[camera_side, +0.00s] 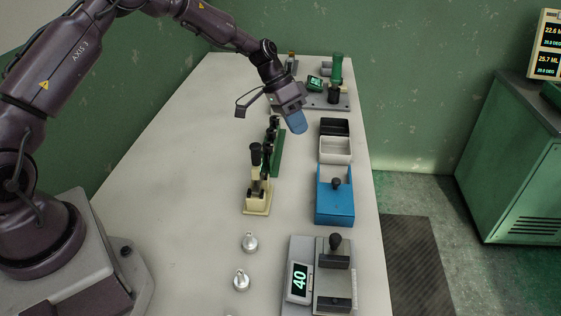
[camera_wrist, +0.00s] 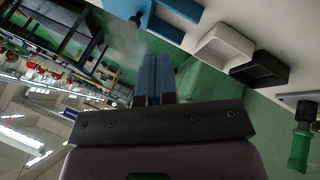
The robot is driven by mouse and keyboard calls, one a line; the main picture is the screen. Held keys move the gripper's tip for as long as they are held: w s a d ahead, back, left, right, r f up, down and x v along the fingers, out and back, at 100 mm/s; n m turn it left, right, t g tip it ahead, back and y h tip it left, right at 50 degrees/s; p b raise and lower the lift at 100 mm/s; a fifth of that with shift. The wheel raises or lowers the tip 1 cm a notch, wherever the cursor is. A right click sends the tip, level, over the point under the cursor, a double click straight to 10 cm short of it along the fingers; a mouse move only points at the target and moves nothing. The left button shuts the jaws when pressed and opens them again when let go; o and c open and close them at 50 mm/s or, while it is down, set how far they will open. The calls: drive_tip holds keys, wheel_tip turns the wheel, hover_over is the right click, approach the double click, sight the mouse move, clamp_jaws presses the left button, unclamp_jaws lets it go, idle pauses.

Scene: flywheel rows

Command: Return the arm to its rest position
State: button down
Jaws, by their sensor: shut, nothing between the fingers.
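My arm reaches over the far half of the white table (camera_side: 165,190). My gripper (camera_side: 297,123) has blue fingertips, is shut and empty, and hangs above the table left of the black and white bins. In the wrist view my gripper (camera_wrist: 153,72) shows its blue fingers pressed together with nothing between them.
A cream lever stand (camera_side: 257,195) and green rack (camera_side: 272,150) stand below my gripper. A black bin (camera_side: 334,127), white bin (camera_side: 335,150) and blue box (camera_side: 334,205) line the right edge. A device reading 40 (camera_side: 299,281) and metal knobs (camera_side: 249,242) are nearer. The table's left side is clear.

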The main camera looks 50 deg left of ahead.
drive_tip(key=s+r+n+t+y, duration=0.1)
drive_tip(key=s+r+y, duration=0.1)
drive_tip(key=s+r, duration=0.5)
drive_tip(key=s+d+r+n+t+y, duration=0.1)
drive_tip(key=s+r, duration=0.6)
drive_tip(key=s, duration=0.7)
drive_tip(key=s+d+r+n+t+y, duration=0.1)
drive_tip(key=s+r+y, duration=0.2)
drive_tip(key=s+r, duration=0.4)
drive_tip(key=shift+s+d+r+t, duration=0.2)
drive_tip(key=shift+s+t, duration=0.2)
drive_tip(key=shift+s, duration=1.65)
